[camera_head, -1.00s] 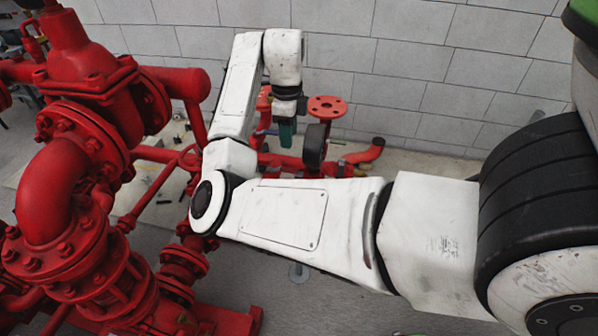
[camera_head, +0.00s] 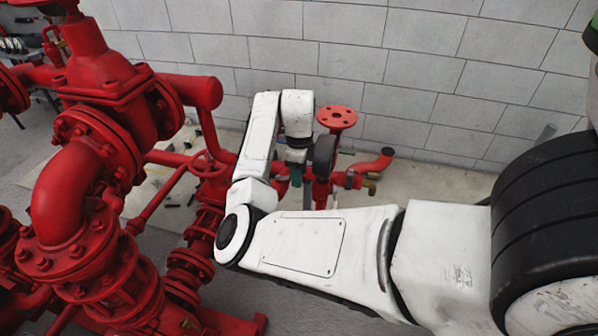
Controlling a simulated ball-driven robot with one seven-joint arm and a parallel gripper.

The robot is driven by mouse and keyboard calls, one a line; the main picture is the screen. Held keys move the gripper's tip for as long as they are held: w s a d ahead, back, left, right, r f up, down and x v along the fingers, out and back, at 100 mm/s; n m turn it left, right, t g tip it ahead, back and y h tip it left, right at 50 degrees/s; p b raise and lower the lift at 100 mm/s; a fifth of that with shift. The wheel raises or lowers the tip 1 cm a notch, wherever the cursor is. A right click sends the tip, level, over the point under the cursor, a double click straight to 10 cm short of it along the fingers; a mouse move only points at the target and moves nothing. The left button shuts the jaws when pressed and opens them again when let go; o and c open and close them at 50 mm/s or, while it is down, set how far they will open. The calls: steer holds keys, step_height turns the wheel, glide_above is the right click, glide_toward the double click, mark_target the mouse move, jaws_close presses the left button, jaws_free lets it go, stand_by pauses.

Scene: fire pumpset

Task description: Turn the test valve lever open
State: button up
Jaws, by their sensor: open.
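I cannot make out the test valve lever for certain. My forearm hides the lower part of the pipework.
Large red pipes and flanged valves (camera_head: 75,195) fill the left side. A red handwheel (camera_head: 208,164) stands left of my arm. A red flange (camera_head: 337,117) tops the pipe near the gripper. A grey block wall (camera_head: 430,75) closes the back. Bare floor (camera_head: 435,185) lies to the right.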

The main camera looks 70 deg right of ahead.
jaws_close()
stand_by(0.4)
